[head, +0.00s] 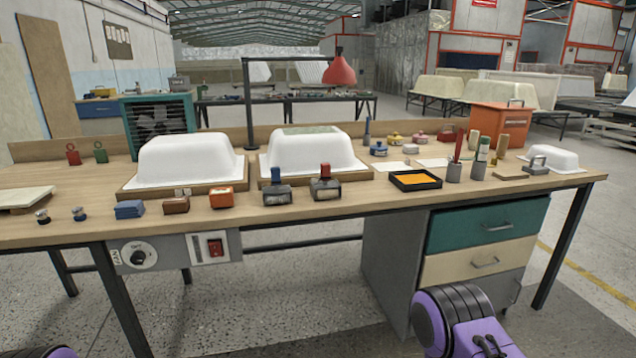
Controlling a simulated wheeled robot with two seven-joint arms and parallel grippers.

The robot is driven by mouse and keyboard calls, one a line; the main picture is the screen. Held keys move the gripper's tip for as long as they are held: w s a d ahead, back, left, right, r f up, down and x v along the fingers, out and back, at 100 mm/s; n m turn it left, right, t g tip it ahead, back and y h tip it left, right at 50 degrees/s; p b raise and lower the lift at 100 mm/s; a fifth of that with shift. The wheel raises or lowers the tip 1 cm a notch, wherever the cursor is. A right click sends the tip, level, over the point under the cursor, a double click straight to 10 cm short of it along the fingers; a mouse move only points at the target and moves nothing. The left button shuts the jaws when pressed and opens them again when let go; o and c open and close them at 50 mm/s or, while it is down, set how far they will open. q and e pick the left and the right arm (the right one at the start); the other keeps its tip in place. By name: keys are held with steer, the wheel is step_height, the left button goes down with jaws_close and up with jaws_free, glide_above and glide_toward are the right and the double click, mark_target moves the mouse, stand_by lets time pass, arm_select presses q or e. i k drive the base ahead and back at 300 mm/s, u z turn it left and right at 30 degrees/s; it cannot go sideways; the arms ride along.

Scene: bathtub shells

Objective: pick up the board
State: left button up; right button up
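A pale, flat board (25,198) lies at the far left end of the workbench, cut by the picture's left edge. Something thin and darker shows beneath it. A smaller brown board (512,176) lies at the right end of the bench, with a grey tool (538,165) at its right. I cannot tell which one the task means. Purple parts of my arms show at the bottom left corner and the bottom right, below the bench. Neither gripper's fingers are in view, and nothing on the bench is touched by my arms.
Two white tub shells (188,160) (310,150) stand on wooden bases on the workbench (330,208). Blocks, stamps, a black tray (415,186) with orange contents and a red lamp (339,70) crowd it. Drawers (488,227) stand below right. Floor before the bench is clear.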

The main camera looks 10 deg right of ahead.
mark_target(510, 174)
steer(key=z, duration=0.95)
steer(key=k, duration=0.45)
steer(key=z, duration=0.55)
steer(key=i, duration=0.55)
